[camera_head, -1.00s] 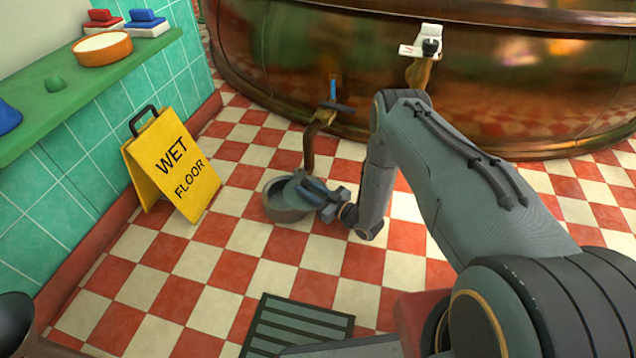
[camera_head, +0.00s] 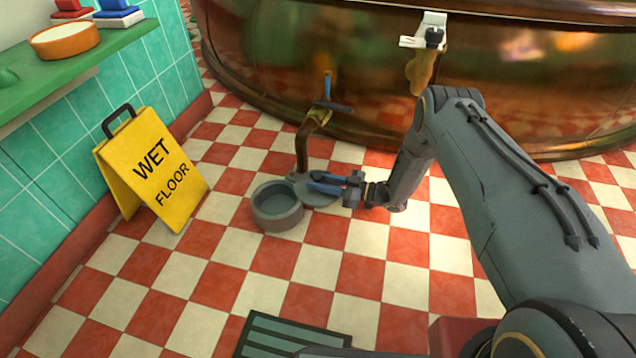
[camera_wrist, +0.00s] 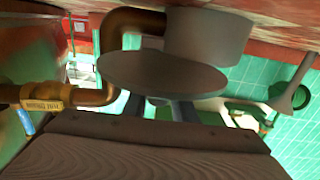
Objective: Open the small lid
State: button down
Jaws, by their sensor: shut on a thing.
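The small lid (camera_head: 320,199) is a flat grey disc just right of a small round grey pot (camera_head: 277,213) on the tiled floor. The pot's dark inside shows, and the lid is clear of most of its mouth. My gripper (camera_head: 330,183) is shut on the lid, with its blue fingers over it. In the wrist view the lid (camera_wrist: 160,73) fills the middle, in front of the pot (camera_wrist: 208,38). The fingers (camera_wrist: 168,109) are partly hidden behind the lid. I cannot tell whether lid and pot rim touch.
A copper spout pipe (camera_head: 303,143) comes down close behind the pot and lid. The large copper kettle (camera_head: 290,75) stands at the back. A yellow wet floor sign (camera_head: 155,170) stands to the left. A dark floor grate (camera_head: 285,335) lies in front. Checkered floor between is clear.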

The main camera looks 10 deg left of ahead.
jog(key=shift+w+d+r, duration=0.1)
jog(key=shift+w+d, duration=0.15)
jog(key=shift+w, duration=0.4)
jog(key=shift+d, duration=0.1)
jog(key=c, duration=1.6)
grip_release()
jog(key=shift+o, duration=0.2)
jog(key=shift+s, duration=0.1)
jog(key=s+d+p, duration=0.1)
jog(key=d+p, duration=0.1)
jog(key=d, duration=0.5)
jog(key=shift+s+d, duration=0.2)
jog(key=shift+d, duration=0.15)
